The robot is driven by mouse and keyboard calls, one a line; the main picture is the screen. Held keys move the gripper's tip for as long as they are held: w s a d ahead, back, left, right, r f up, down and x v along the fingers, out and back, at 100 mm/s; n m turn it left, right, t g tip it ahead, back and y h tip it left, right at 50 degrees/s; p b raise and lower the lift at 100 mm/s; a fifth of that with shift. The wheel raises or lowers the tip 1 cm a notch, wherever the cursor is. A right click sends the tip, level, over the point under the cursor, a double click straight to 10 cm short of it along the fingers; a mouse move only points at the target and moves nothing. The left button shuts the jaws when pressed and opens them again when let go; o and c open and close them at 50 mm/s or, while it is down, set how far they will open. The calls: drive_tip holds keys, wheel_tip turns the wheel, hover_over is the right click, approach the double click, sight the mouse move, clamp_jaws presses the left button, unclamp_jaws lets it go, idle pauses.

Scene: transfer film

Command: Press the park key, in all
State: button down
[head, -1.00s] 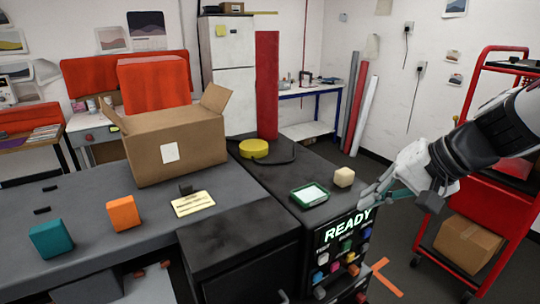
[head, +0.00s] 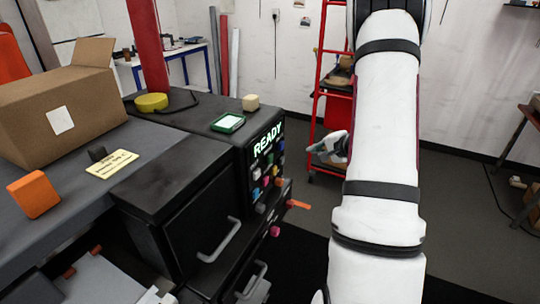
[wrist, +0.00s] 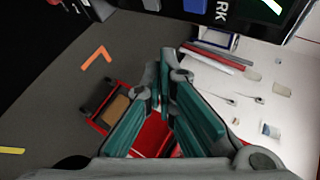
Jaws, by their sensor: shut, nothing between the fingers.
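The black machine's key panel (head: 266,172) faces right in the head view, with small coloured keys below a lit READY display (head: 267,141).
A green-framed device (head: 228,123) and a cream block (head: 250,102) sit on the machine top. An open cardboard box (head: 60,115), an orange block (head: 34,194) and a yellow card (head: 112,164) are on the left bench. A red cart (head: 320,110) stands behind my gripper. Drawer handles (head: 219,241) jut below.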

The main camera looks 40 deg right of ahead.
sight(281, 146)
drive_tip(key=shift+s+d+f+m+h, duration=0.2)
drive_tip(key=shift+s+d+f, duration=0.1)
drive_tip(key=shift+f, duration=0.15)
drive_tip(key=shift+s+d+f+m+h, duration=0.1)
drive_tip(key=shift+s+d+f+h, duration=0.15)
drive_tip(key=shift+f, duration=0.2)
drive_tip(key=w+a+b, duration=0.2)
drive_tip(key=w+a, duration=0.1)
drive_tip(key=w, duration=0.5)
drive_tip(key=shift+a, duration=0.25)
drive_tip(key=shift+w+a+b, duration=0.35)
drive_tip(key=shift+w+b, duration=0.55)
drive_tip(key=shift+b, duration=0.35)
idle(1.9)
idle(0.3)
drive_tip(key=shift+s+d, duration=0.35)
drive_tip(key=shift+s, duration=0.5)
